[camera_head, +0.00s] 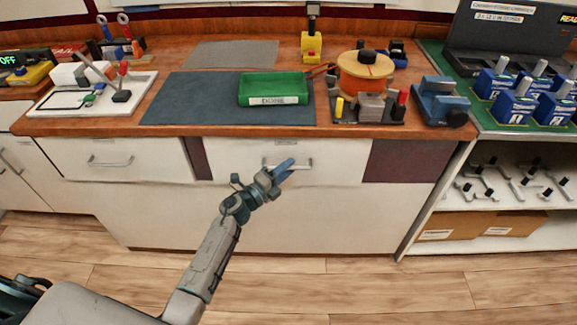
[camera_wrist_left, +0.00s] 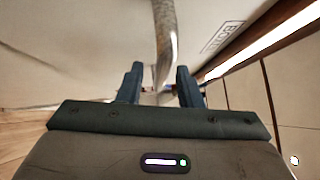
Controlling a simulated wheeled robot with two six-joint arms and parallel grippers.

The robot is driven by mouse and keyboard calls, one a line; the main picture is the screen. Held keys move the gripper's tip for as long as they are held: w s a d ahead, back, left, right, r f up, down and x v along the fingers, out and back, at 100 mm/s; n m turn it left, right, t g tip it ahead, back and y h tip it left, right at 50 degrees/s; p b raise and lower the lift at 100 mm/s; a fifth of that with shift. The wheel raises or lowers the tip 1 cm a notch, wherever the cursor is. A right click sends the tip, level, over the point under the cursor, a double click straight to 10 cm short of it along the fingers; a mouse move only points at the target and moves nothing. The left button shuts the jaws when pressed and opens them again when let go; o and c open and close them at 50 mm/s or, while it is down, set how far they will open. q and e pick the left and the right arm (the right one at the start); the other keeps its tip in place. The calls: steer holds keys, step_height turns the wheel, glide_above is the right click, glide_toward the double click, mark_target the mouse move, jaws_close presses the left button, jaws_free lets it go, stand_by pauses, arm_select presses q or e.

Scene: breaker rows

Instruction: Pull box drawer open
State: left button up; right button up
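The box drawer (camera_head: 340,165) is the white drawer in the middle of the counter front, and it looks shut. Its grey bar handle (camera_head: 303,163) is partly hidden by my left gripper (camera_head: 286,169) in the head view. In the left wrist view a label reading BOX (camera_wrist_left: 222,37) shows on the drawer front. There the handle (camera_wrist_left: 164,35) runs down between the two dark fingers of my left gripper (camera_wrist_left: 161,82). The fingers stand apart, with gaps beside the handle, so the gripper is open. My right gripper is not in view.
Another white drawer (camera_head: 115,159) is at the left. A green tray (camera_head: 273,85) sits on a dark mat (camera_head: 190,100) on the counter (camera_head: 230,130). An open shelf (camera_head: 520,190) with metal parts is at the right. The wooden floor (camera_head: 370,280) in front is clear.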

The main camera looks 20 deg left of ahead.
arm_select(q)
steer(key=shift+w+d, duration=0.25)
steer(key=shift+w, duration=0.15)
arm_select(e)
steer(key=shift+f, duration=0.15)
arm_select(q)
steer(key=shift+c, duration=0.4)
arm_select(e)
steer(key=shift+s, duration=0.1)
arm_select(q)
jaws_close()
steer(key=shift+s, duration=0.1)
